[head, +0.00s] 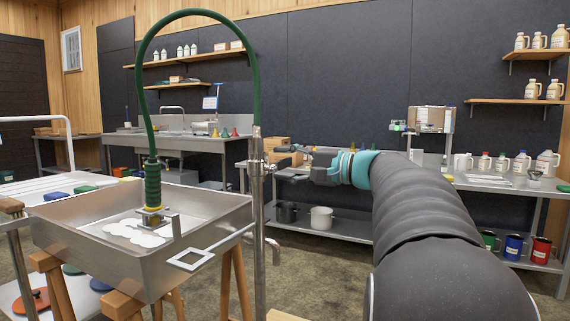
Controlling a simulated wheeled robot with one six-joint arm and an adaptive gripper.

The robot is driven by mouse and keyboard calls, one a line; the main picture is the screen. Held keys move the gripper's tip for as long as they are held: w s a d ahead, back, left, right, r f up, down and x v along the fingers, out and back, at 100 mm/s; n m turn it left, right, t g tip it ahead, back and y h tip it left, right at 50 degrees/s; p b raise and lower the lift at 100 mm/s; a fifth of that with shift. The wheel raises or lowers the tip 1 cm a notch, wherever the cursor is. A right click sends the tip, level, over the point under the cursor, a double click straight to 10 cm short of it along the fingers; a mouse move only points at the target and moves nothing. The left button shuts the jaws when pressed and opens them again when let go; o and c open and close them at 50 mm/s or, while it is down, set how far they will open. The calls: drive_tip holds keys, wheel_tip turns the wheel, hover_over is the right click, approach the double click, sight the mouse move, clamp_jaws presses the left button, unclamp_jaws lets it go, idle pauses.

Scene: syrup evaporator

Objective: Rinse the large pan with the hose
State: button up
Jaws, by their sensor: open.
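The large pan (95,270) is a wide steel tray on wooden trestles at the lower left, with white, foam-like patches (133,235) on its floor. The green hose (205,14) arches from an upright metal post (258,200) at the pan's right side. I cannot tell whether the nozzle touches anything. No water is visible. My gripper (288,163) is open, to the right of the post and apart from the hose's hanging end. Its fingers are small and partly unclear against the background.
A bench (330,226) with pots and bottles runs along the back wall. A sink counter (180,141) stands behind the pan. Bare floor shows between the post and the back bench.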

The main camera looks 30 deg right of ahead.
clamp_jaws()
drive_tip(key=shift+b, duration=0.3)
drive_tip(key=shift+r+n+b, duration=0.3)
drive_tip(key=shift+n+b, duration=0.6)
drive_tip(key=shift+b, duration=0.05)
drive_tip(key=n+b, duration=0.1)
drive_tip(key=r+n+b, duration=0.1)
drive_tip(key=n+b, duration=0.1)
drive_tip(key=shift+s+a+r+n+b, duration=0.25)
drive_tip(key=shift+a+r+n+b, duration=0.05)
drive_tip(key=shift+r, duration=0.1)
drive_tip(key=n, duration=0.1)
drive_tip(key=r+b, duration=0.1)
drive_tip(key=n+b, duration=0.1)
drive_tip(key=shift+s+a+r+n, duration=0.15)
drive_tip(key=shift+s+a+n, duration=0.1)
drive_tip(key=shift+a+n, duration=0.05)
drive_tip(key=shift+s+a+r+n+b, duration=0.2)
drive_tip(key=shift+a+r+n+b, duration=0.15)
drive_tip(key=shift+n+b, duration=0.35)
drive_tip(key=shift+s+a+r+n+b, duration=0.2)
drive_tip(key=shift+r+n+b, duration=0.2)
drive_tip(key=shift+n, duration=0.5)
unclamp_jaws()
